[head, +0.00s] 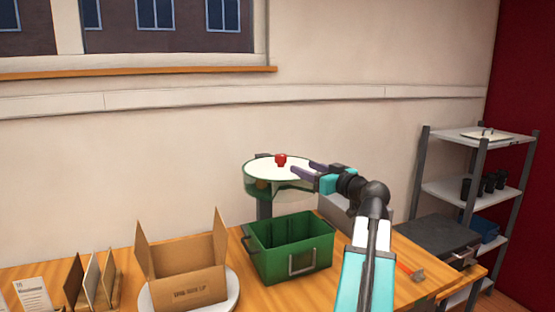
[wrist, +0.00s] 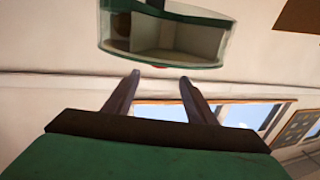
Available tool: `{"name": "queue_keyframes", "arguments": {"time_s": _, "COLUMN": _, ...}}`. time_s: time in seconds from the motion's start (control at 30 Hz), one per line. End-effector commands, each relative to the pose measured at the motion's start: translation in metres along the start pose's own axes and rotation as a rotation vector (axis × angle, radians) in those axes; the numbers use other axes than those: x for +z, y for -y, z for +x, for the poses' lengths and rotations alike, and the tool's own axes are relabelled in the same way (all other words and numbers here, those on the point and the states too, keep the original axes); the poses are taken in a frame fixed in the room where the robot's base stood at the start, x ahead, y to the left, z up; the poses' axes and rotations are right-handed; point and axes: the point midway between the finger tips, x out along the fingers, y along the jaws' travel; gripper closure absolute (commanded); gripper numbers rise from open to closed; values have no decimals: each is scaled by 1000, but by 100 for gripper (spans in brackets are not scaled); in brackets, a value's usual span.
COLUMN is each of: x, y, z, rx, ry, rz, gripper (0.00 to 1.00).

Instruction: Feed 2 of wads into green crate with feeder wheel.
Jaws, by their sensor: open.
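The feeder wheel (head: 262,170) is a round drum with a white top, a green rim and a red knob (head: 280,160) on top. It stands on a grey post behind the green crate. A small brown item, perhaps a wad, shows through its left side. In the wrist view the wheel (wrist: 166,40) shows an empty-looking compartment. The green crate (head: 290,263) is open-topped on the bench; its floor is hidden. My gripper (head: 312,172) is open and empty at the wheel's right edge, its fingers (wrist: 160,76) pointing toward the wheel; contact is unclear.
An open cardboard box (head: 187,285) on a round white plate (head: 230,300) stands left of the crate. Upright cards (head: 92,275) stand farther left. A grey box lies behind my arm, and a red-handled hammer (head: 414,274) lies to its right. Metal shelving (head: 480,190) stands at right.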

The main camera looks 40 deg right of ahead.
Motion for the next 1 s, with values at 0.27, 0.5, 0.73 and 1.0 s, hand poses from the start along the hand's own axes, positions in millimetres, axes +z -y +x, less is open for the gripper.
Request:
{"name": "queue_keyframes", "arguments": {"time_s": 0.27, "x": 0, "y": 0, "z": 2, "rx": -1, "ry": 0, "rz": 0, "gripper": 49}}
{"name": "queue_keyframes", "arguments": {"time_s": 0.5, "x": -1, "y": 1, "z": 18, "rx": -4, "ry": 1, "rz": 1, "gripper": 49}}
{"name": "queue_keyframes", "arguments": {"time_s": 0.73, "x": -2, "y": 0, "z": 49, "rx": -4, "ry": 1, "rz": 2, "gripper": 49}}
{"name": "queue_keyframes", "arguments": {"time_s": 1.0, "x": -2, "y": 1, "z": 88, "rx": -5, "ry": 1, "rz": 2, "gripper": 49}}
